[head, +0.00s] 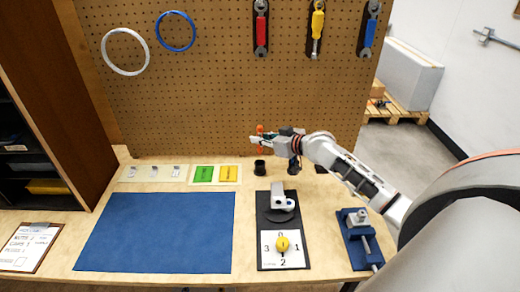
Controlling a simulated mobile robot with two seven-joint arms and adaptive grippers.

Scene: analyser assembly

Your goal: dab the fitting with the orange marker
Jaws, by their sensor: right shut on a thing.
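My right gripper (262,140) is shut on the orange marker (260,129), held upright above the back of the bench. Its orange top shows above the fingers and a little orange shows below them. A blue vise (361,240) stands at the bench's right with a small grey metal piece (358,217) at its top, which may be the fitting; it is too small to tell. The gripper is behind and left of the vise, well apart from it. My left gripper is not in view.
A black plate (262,213) carries a grey device (283,201) and a yellow knob (283,244) on a numbered dial. A blue mat (155,232) lies clear at left. A pegboard (220,90) rises behind.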

